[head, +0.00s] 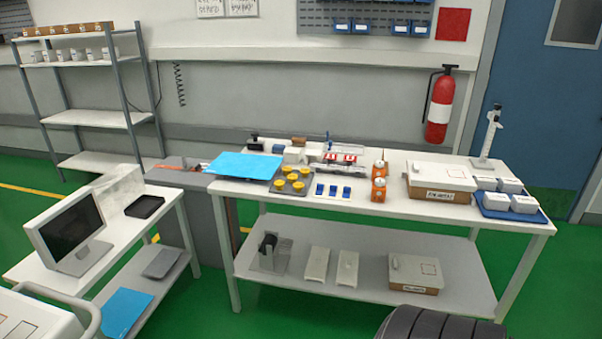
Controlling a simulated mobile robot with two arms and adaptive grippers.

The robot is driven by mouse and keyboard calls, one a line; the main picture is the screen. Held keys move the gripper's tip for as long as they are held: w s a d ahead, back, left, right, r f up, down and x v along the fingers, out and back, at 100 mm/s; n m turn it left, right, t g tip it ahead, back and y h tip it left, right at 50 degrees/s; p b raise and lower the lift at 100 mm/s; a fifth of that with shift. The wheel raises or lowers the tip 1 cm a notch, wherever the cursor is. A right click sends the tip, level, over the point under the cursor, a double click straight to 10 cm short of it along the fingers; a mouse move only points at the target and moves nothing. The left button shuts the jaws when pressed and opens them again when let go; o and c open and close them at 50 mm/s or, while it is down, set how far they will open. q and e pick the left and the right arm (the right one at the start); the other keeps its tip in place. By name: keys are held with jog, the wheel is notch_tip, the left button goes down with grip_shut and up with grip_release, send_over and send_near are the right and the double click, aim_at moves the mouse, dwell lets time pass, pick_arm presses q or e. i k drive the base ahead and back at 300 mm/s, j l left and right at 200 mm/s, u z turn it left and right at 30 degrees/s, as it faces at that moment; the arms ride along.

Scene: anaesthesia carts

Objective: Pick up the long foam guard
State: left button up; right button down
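I cannot make out for sure which thing is the long foam guard. Two pale, oblong pieces lie side by side on the lower shelf of the workbench, a left pale piece (316,266) and a right pale piece (347,268); I cannot tell what they are made of. The workbench (450,218) has a white top crowded with small items. Neither of my grippers is in view.
The bench top holds a blue sheet (245,166), a large carton (440,182) and a blue tray of white boxes (512,214). A monitor (70,235) stands on the left table. A fire extinguisher (440,108) hangs behind.

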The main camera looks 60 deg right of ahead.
aim_at(316, 269)
jog(key=z, duration=1.95)
